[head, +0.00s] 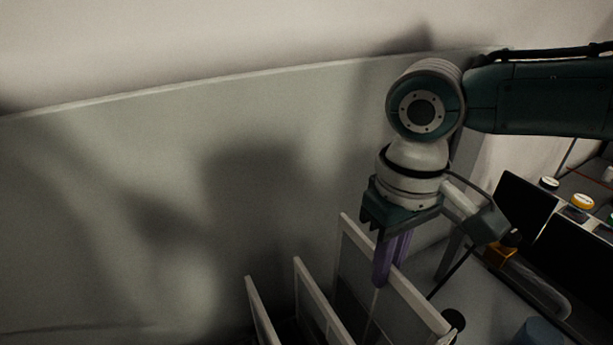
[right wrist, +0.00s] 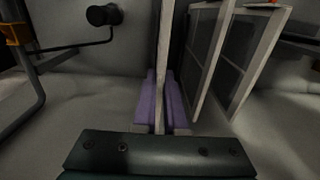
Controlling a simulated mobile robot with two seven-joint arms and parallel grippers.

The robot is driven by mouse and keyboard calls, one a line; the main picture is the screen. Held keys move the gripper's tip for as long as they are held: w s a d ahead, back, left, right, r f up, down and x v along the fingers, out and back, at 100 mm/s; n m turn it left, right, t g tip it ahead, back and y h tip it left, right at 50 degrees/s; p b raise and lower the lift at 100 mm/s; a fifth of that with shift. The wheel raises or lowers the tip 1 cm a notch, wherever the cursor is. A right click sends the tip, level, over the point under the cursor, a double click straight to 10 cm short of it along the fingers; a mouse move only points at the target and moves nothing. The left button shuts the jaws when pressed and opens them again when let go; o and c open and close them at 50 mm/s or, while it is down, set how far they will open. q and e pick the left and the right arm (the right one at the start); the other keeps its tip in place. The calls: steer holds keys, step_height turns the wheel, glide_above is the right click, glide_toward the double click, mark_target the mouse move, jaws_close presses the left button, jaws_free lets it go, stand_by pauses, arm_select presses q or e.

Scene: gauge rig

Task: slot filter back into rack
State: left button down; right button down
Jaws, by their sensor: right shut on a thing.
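My right gripper (head: 392,258) has purple fingers and points down at the top edge of the rightmost white-framed filter (head: 421,304). In the right wrist view the purple fingers (right wrist: 161,103) are closed on both sides of this filter (right wrist: 165,55), which shows nearly edge-on. Two more white-framed panels stand upright beside it, a middle one (head: 322,302) and a left one (head: 261,310). In the right wrist view they are to the right of the held filter. The rack's base and slots are hidden or out of frame, so I cannot tell how the filter sits there. My left gripper is out of view.
A black knob on a rod (right wrist: 104,15) stands beside the held filter. A pale curved wall panel (head: 110,200) is behind. At the right are a dark screen (head: 524,203), a yellow-topped button (head: 583,201) and a blue cylinder (head: 537,332).

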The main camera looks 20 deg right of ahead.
mark_target(381, 291)
steer(key=shift+f+b, duration=1.5)
steer(key=shift+f, duration=1.2)
steer(key=c, duration=0.9)
jaws_free()
step_height(381, 291, up, 10)
